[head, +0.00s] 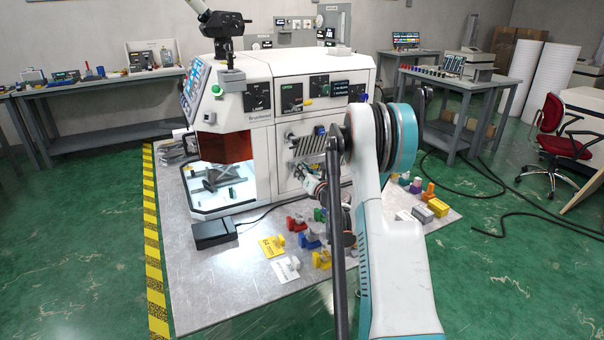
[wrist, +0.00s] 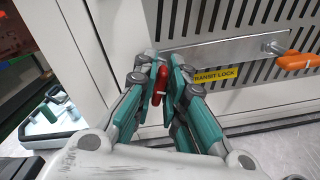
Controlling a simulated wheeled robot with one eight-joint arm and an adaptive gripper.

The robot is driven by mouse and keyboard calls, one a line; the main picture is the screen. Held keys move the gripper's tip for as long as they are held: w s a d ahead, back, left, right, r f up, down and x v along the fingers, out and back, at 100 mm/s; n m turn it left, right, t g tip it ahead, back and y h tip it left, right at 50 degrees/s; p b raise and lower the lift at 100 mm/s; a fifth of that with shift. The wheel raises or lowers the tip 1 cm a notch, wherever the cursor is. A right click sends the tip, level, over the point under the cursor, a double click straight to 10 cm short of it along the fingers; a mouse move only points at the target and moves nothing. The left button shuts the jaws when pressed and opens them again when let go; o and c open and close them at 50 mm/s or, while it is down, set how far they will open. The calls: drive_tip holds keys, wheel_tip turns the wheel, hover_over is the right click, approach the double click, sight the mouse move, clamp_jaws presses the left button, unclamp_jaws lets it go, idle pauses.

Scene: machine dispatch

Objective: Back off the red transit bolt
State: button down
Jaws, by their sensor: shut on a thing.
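The red transit bolt (wrist: 159,86) shows in the wrist view as a red grip at the left end of a metal bar. A yellow label (wrist: 215,76) reading "TRANSIT LOCK" sits below the bar. My gripper (wrist: 161,78) is shut on the red bolt, its green-padded fingers on both sides of it. In the head view my arm hides most of the gripper and the bolt, at the lower front of the white machine (head: 262,150).
An orange handle (wrist: 297,62) sits at the bar's right end, before a slotted vent panel. Several coloured locks and tags, such as a yellow tag (head: 272,246), lie on the grey plate (head: 190,285). A black pedal box (head: 213,232) stands at the front left.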

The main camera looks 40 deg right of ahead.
drive_tip(key=n+b, duration=0.1)
drive_tip(key=n, duration=0.3)
drive_tip(key=n+b, duration=0.1)
drive_tip(key=n, duration=0.2)
drive_tip(key=shift+f, duration=0.1)
drive_tip(key=shift+a+n, duration=0.1)
drive_tip(key=shift+n, duration=0.9)
drive_tip(key=n+b, duration=0.1)
drive_tip(key=n, duration=0.2)
drive_tip(key=shift+n, duration=1)
